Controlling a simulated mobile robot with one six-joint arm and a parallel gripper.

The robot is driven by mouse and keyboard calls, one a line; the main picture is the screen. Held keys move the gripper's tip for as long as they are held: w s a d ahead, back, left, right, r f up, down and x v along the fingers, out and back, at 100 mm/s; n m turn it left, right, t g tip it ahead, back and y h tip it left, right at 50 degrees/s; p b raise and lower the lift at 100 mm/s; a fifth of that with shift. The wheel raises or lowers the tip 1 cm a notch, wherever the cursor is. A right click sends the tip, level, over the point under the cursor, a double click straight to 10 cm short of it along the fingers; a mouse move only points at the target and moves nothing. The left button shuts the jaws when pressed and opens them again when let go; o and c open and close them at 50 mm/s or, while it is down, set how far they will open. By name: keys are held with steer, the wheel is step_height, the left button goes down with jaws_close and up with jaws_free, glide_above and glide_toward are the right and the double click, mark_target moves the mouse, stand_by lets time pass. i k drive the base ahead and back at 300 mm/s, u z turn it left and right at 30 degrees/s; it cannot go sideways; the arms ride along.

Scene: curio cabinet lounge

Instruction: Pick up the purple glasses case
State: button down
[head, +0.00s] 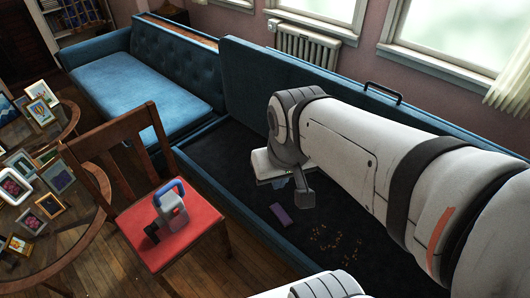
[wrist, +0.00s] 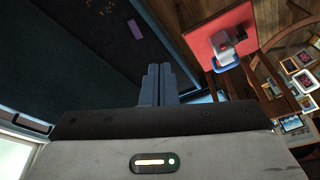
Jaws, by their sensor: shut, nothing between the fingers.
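The purple glasses case (head: 282,213) lies flat on the dark floor of the open blue storage bench (head: 240,195), just below my wrist in the head view. It also shows in the wrist view (wrist: 135,29), up and to the left of my fingers. My gripper (wrist: 160,68) is shut and empty, its two grey fingers together. It hangs above the bench, apart from the case. In the head view my arm hides part of the bench interior, and the fingertips are mostly hidden behind my wrist.
A wooden chair with a red seat (head: 155,252) stands by the bench's front wall, holding a grey and blue device (head: 173,212). Small yellowish bits (head: 325,243) lie scattered inside the bench. A round table with picture frames (head: 60,178) is at left. The raised lid (head: 290,80) stands behind.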

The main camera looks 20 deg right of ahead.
mark_target(282, 215)
steer(key=z, duration=1.15)
steer(key=k, duration=0.9)
steer(key=u, duration=0.8)
steer(key=i, duration=1)
steer(key=u, duration=0.05)
